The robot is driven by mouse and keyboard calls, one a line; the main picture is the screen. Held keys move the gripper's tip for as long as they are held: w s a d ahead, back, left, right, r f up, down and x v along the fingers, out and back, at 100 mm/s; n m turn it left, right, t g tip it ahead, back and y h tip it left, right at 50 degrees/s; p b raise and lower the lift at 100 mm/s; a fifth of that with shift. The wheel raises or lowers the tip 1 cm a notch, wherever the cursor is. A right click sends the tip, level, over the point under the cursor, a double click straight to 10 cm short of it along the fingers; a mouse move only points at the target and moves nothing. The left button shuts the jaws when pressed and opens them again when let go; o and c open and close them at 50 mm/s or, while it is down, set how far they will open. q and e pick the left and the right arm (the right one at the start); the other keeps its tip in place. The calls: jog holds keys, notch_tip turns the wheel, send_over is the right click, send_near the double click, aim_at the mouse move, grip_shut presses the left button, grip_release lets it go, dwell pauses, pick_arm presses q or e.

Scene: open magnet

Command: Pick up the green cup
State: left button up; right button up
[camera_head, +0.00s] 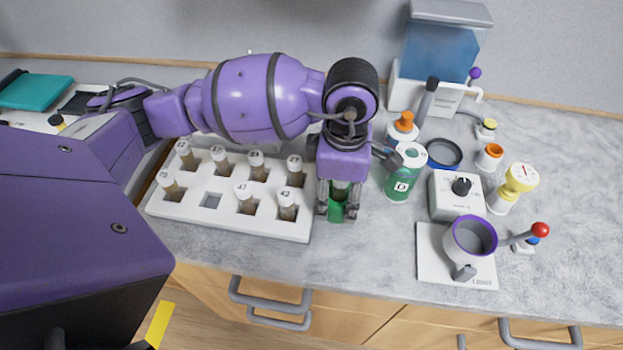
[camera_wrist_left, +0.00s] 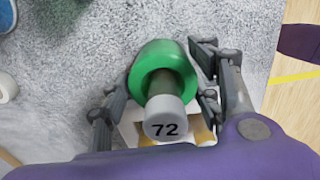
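The green cup (camera_head: 337,212) is on the grey counter, just right of the white vial rack (camera_head: 230,222). In the left wrist view the green cup (camera_wrist_left: 150,60) is a thick ring around a vial with a grey cap marked 72 (camera_wrist_left: 165,119); the vial appears to stand in it. My left gripper (camera_head: 338,212) points down over the cup, one finger on each side. In the left wrist view the fingers (camera_wrist_left: 160,85) are spread and very close to the cup; contact is unclear. The cup's lower part is partly hidden. My right gripper is not in view.
The rack holds several vials and has an empty slot. A green bottle marked D (camera_head: 403,180) stands close right of my gripper. Further right are a dial box (camera_head: 449,209) and a grey, purple-rimmed pot (camera_head: 465,241) on a white base. The counter's front strip is clear.

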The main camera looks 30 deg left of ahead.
pick_arm(q)
jog(key=shift+w+r, duration=0.1)
jog(key=c, duration=0.8)
jog(key=shift+r, duration=0.15)
